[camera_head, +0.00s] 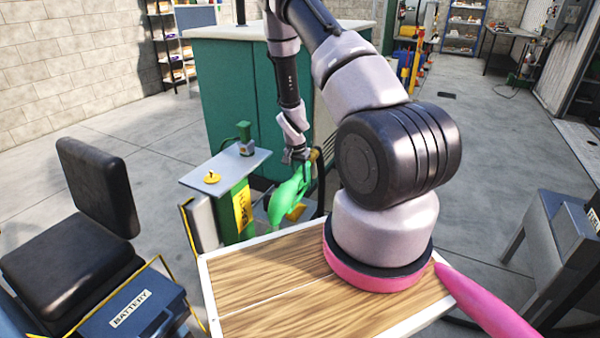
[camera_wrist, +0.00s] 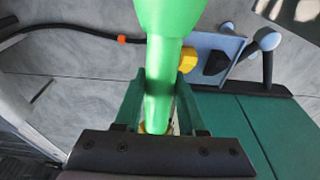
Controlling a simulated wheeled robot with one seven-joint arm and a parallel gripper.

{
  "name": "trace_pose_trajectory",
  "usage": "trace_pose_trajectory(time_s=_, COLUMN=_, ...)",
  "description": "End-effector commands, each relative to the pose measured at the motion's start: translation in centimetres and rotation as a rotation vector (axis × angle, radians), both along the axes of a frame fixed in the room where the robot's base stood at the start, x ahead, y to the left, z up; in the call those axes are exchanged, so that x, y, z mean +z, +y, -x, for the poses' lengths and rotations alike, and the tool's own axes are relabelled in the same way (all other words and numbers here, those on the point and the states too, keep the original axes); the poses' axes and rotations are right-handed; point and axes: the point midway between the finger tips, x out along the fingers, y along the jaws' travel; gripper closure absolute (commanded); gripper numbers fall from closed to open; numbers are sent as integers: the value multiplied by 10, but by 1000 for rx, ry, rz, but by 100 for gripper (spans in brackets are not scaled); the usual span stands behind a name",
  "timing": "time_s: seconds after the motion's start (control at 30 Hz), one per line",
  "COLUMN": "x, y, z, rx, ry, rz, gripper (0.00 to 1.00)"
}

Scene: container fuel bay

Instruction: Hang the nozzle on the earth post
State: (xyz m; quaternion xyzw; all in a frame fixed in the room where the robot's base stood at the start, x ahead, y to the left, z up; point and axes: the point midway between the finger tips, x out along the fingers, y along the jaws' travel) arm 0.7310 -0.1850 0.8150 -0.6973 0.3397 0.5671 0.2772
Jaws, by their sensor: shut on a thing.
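The green nozzle (camera_head: 288,193) hangs from my gripper (camera_head: 297,157) in the head view, to the right of a green post (camera_head: 238,210) with a yellow label, which looks like the earth post. In the wrist view the nozzle (camera_wrist: 165,60) lies between the two green fingers of my gripper (camera_wrist: 160,105), which is shut on it. The nozzle appears apart from the post. A grey plate (camera_head: 222,168) tops the post, with a yellow knob (camera_head: 211,178) and a small green fitting (camera_head: 245,140) on it. The post's near hanging feature cannot be made out.
A large green cabinet (camera_head: 222,85) stands behind the post. A wood-topped surface (camera_head: 265,290) lies in front. A black seat (camera_head: 70,255) and a blue battery box (camera_head: 125,310) are at left. A dark hose (camera_wrist: 75,30) crosses the floor in the wrist view.

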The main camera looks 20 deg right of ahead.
Motion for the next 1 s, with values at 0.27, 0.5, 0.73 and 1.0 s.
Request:
trace_pose_trajectory(time_s=0.27, x=-8, y=0, z=0, rx=0, ry=-1, rz=0, gripper=100)
trace_pose_trajectory(time_s=0.5, x=-8, y=0, z=0, rx=0, ry=-1, rz=0, gripper=49)
trace_pose_trajectory(time_s=0.73, x=-8, y=0, z=0, rx=0, ry=0, rz=0, gripper=25)
trace_pose_trajectory(time_s=1.0, x=1, y=2, z=1, rx=1, ry=-1, rz=0, gripper=25)
